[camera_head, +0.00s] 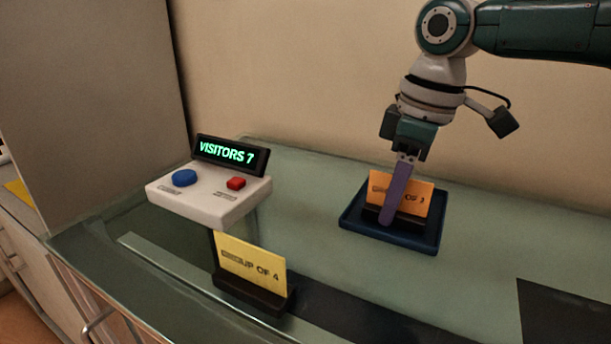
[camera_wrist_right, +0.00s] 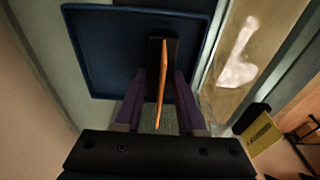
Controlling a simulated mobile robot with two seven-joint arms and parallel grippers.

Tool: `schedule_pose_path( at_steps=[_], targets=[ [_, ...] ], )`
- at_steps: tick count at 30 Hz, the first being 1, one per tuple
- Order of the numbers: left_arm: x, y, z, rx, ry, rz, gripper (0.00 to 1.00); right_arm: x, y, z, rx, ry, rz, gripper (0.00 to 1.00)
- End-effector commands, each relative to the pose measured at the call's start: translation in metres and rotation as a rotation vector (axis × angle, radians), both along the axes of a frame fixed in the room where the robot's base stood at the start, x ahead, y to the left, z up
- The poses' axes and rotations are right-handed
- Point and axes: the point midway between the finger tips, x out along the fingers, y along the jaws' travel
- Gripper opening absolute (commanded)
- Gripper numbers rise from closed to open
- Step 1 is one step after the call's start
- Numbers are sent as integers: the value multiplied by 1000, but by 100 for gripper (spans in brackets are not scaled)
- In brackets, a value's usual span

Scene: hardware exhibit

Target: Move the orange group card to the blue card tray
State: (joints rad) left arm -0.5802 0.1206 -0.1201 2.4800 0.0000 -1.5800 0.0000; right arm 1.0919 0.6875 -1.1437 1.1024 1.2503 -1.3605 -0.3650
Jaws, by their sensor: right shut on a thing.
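The orange group card (camera_head: 411,196) stands upright in a dark holder (camera_head: 376,214) on the blue card tray (camera_head: 352,222). My right gripper (camera_head: 389,217) reaches down in front of the card, with a purple finger covering part of its print. In the right wrist view the orange card (camera_wrist_right: 161,88) shows edge-on between the two purple fingers of my right gripper (camera_wrist_right: 160,92), which is shut on it. The dark holder (camera_wrist_right: 172,52) lies inside the rim of the blue tray (camera_wrist_right: 82,50). My left gripper is not in view.
A yellow group card (camera_head: 252,265) stands in a black holder (camera_head: 250,296) near the counter's front edge. A white counter box (camera_head: 210,203) with a blue button, a red button and a "VISITORS 7" display stands at left. Dark mats lie front and right.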

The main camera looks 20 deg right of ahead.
Motion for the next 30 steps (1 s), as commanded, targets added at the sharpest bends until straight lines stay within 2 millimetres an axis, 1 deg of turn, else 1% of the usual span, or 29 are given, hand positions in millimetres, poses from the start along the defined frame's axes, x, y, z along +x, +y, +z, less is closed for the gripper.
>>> schedule_pose_path(
  at_steps=[2, 3, 10, 17, 20, 23, 26, 30],
  targets=[
    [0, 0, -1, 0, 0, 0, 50, 0, 0, -3, 1, 1, 0, 0],
    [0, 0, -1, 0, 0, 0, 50, 0, 0, -2, 1, 1, 0, 42],
    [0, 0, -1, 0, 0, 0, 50, 0, 0, -2, 0, 0, 0, 68],
    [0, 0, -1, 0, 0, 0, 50, 0, 0, -2, 0, 0, 0, 69],
    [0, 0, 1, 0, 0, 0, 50, 0, 0, 3, 0, -1, 0, 69],
    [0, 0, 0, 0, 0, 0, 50, -1, -1, 16, 1, -5, 2, 69],
    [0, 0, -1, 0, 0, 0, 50, -3, -4, 37, 0, -5, 1, 69],
    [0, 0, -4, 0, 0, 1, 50, -6, -7, 69, 2, -7, 1, 69]
  ],
)
